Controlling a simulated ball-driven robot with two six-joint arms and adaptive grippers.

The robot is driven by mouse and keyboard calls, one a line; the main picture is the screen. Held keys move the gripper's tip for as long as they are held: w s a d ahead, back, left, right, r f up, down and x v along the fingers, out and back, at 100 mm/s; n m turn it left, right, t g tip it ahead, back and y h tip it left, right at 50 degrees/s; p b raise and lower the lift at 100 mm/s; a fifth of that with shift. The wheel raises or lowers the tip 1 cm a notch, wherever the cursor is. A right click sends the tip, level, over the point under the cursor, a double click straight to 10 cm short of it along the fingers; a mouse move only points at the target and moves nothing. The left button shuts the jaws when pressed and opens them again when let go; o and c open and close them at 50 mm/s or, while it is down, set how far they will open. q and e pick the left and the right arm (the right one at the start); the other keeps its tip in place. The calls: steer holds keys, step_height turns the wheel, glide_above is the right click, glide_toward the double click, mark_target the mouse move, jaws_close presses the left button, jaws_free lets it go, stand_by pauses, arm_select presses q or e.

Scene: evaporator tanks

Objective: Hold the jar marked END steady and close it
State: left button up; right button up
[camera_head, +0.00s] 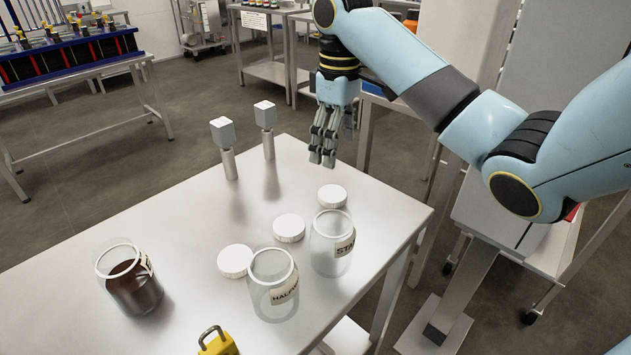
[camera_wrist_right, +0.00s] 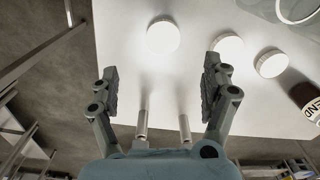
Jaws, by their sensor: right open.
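The END jar (camera_head: 136,282) stands upright and open at the left of the table, holding dark brown liquid; its END label shows at the right edge of the right wrist view (camera_wrist_right: 308,112). Three white lids lie flat on the table: a near one (camera_head: 235,261), a middle one (camera_head: 289,228) and a far one (camera_head: 332,197). My right gripper (camera_head: 324,158) is open and empty, pointing down above the table's far right part, beyond the far lid. In the right wrist view its spread fingers (camera_wrist_right: 162,82) have nothing between them. My left gripper is not in view.
An empty HALFWAY jar (camera_head: 270,298) and an empty START jar (camera_head: 326,257) stand open by the lids. Two posts with grey cube tops (camera_head: 223,133) (camera_head: 265,116) stand near the far edge. A yellow object (camera_head: 217,344) sits at the front. The table's left middle (camera_head: 170,230) is clear.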

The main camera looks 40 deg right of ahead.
steer(key=b, duration=0.3)
glide_above(334, 194)
steer(key=f, duration=0.4)
steer(key=shift+w+d+f, duration=0.15)
steer(key=shift+d+f, duration=0.05)
steer(key=shift+f, duration=0.5)
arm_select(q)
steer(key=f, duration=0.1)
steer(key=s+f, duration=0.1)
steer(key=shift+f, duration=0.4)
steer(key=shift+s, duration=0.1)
arm_select(e)
steer(key=shift+f, duration=0.15)
steer(key=f, duration=0.5)
steer(key=shift+s+a, duration=0.2)
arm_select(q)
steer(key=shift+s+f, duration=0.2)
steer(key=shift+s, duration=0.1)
